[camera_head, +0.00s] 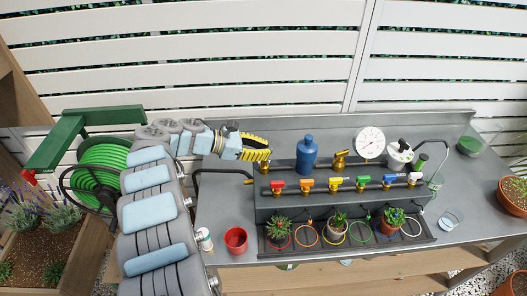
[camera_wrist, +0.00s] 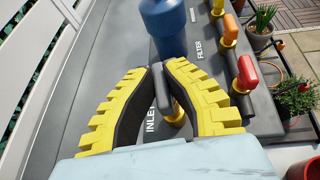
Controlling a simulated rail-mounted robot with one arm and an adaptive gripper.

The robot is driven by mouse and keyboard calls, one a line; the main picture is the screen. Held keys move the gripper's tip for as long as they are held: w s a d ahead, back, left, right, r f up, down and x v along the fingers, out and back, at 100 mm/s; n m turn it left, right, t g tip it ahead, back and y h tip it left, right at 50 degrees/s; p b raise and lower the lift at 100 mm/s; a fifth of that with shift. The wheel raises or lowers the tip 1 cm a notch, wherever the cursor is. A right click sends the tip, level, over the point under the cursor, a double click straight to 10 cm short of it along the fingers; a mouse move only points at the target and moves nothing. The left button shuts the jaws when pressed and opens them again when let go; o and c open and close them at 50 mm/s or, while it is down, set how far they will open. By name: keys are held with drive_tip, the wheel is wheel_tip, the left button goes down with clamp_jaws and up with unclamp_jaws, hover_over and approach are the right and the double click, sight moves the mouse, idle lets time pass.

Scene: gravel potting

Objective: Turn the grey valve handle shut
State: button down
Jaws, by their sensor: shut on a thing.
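My gripper (camera_head: 259,151) has yellow ribbed fingers with dark inner pads and is at the left end of the upper pipe. In the wrist view, its fingertips (camera_wrist: 157,72) are closed around the grey valve handle (camera_wrist: 161,90), which stands between the pads. A brass valve body (camera_wrist: 176,115) shows just beside the handle, by the INLET label (camera_wrist: 151,122). In the head view the fingers hide the handle, and only some brass (camera_head: 264,166) shows below them.
A blue filter housing (camera_head: 307,153) stands just right of my gripper. Red (camera_head: 277,185), orange, yellow, green and blue handles line the front pipe. A pressure gauge (camera_head: 370,143) stands farther right. Potted plants sit in a front tray (camera_head: 350,245). A red cup (camera_head: 236,240) stands front left.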

idle(0.5)
drive_tip(key=c, duration=1.1)
unclamp_jaws()
drive_tip(key=shift+d, duration=0.15)
drive_tip(key=shift+r, duration=0.1)
drive_tip(key=shift+r, duration=0.35)
wheel_tip(320, 180, up, 9)
drive_tip(key=shift+r, duration=0.1)
